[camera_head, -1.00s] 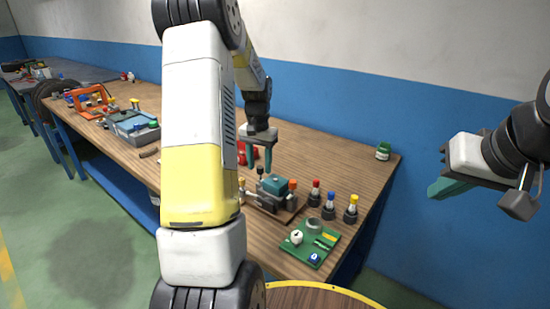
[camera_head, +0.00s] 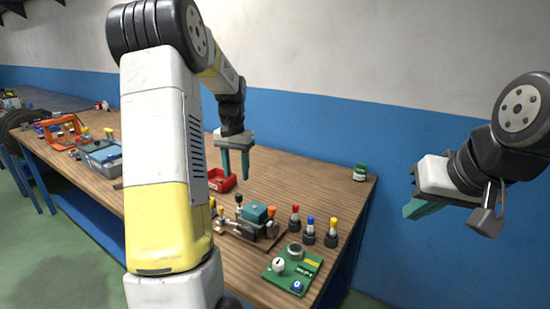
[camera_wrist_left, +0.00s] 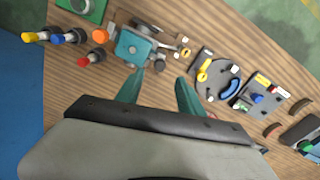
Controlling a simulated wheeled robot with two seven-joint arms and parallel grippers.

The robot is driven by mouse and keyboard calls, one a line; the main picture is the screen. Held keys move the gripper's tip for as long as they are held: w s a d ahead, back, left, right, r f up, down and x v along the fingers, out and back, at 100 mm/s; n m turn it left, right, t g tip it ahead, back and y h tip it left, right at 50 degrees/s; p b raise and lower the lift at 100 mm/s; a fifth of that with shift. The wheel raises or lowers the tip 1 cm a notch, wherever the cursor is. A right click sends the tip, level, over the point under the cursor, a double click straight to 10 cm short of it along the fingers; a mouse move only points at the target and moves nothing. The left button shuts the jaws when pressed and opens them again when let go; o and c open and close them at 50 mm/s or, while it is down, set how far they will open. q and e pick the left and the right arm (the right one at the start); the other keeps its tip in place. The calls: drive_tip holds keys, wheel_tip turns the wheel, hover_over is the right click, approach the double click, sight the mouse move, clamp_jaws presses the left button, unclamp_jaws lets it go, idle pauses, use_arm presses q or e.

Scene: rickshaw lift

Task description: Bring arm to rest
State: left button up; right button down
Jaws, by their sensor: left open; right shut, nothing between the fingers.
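My left arm comes down over the wooden workbench in the head view. My left gripper (camera_head: 236,166) is open and empty, its two teal fingers pointing down above the bench, near a red tray. In the left wrist view its fingers (camera_wrist_left: 160,92) are apart with bare wood between them, and a teal-topped device (camera_wrist_left: 132,46) lies just beyond the fingertips. My right gripper (camera_head: 412,210) is shut and empty, held at the right in front of the blue wall band, clear of the bench.
The teal-topped device (camera_head: 254,214) sits on the bench beside the red (camera_head: 295,218), blue (camera_head: 309,230) and yellow (camera_head: 332,232) capped pieces. A green board (camera_head: 292,270) lies at the near corner. A green-lidded jar (camera_head: 360,172) stands at the far right. An orange frame (camera_head: 62,130) is at left.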

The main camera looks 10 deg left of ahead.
use_arm(q)
drive_tip(key=s+d+r+t, duration=0.3)
drive_tip(key=s+d+r, duration=0.5)
drive_tip(key=s+r, duration=0.25)
drive_tip(key=s+d+t+h, duration=0.1)
drive_tip(key=s+d, duration=0.2)
drive_tip(key=s, duration=0.4)
drive_tip(key=s+d+t+h, duration=0.1)
drive_tip(key=s+d+t, duration=0.1)
drive_tip(key=s, duration=0.5)
drive_tip(key=shift+s+d+r, duration=0.25)
drive_tip(key=shift+s+d, duration=0.15)
drive_tip(key=shift+d, duration=0.25)
